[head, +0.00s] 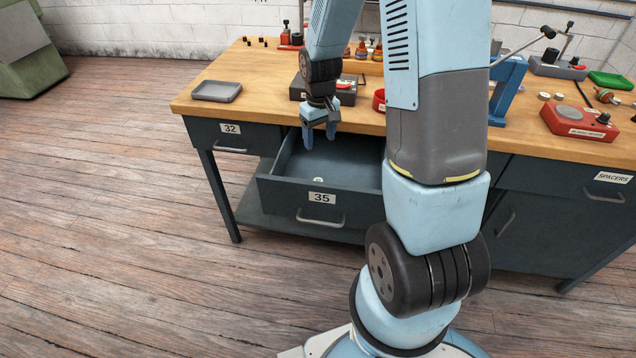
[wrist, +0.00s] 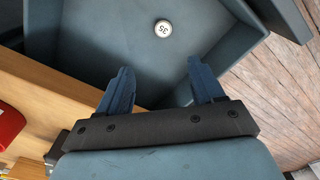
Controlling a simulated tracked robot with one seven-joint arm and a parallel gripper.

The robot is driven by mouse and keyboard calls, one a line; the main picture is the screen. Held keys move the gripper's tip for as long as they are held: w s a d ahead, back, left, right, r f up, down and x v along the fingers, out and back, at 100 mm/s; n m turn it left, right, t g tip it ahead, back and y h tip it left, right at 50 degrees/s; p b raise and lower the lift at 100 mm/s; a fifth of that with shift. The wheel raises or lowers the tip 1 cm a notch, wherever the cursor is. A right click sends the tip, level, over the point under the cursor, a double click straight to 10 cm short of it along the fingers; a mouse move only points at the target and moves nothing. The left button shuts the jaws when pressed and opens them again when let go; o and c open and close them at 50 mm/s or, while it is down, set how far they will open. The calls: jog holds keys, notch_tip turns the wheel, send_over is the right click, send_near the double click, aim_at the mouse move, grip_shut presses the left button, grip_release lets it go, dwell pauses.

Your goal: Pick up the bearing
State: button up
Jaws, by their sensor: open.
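The bearing (wrist: 163,29) is a small round whitish piece marked 35. It lies on the floor of the open drawer 35 (head: 267,190); in the head view the bearing (head: 318,179) shows as a tiny pale spot near the drawer's front. My gripper (head: 319,138) hangs over the back part of the drawer, pointing down. In the wrist view my gripper (wrist: 157,84) has its two blue fingers wide apart with nothing between them. The bearing lies beyond the fingertips, apart from them.
The wooden workbench (head: 260,80) edge runs close behind my gripper. A grey tray (head: 216,91) sits at the bench's left corner. A dark box (head: 346,93) and a red dish (head: 379,100) stand near my wrist. Closed drawer 32 (head: 228,140) is left of the open drawer, whose walls surround the bearing.

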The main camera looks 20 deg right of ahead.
jog(key=f, duration=0.2)
send_over(319, 179)
notch_tip(319, 179, down, 8)
jog(key=shift+f, duration=0.1)
jog(key=shift+s+a+f, duration=0.1)
jog(key=shift+a+f, duration=0.05)
jog(key=shift+f, duration=0.8)
jog(key=shift+s+a+f, duration=0.1)
jog(key=shift+a+f, duration=0.05)
jog(key=shift+f, duration=0.8)
jog(key=shift+w+f, duration=0.1)
jog(key=shift+f, duration=0.7)
jog(key=shift+c, duration=0.2)
jog(key=c, duration=1.1)
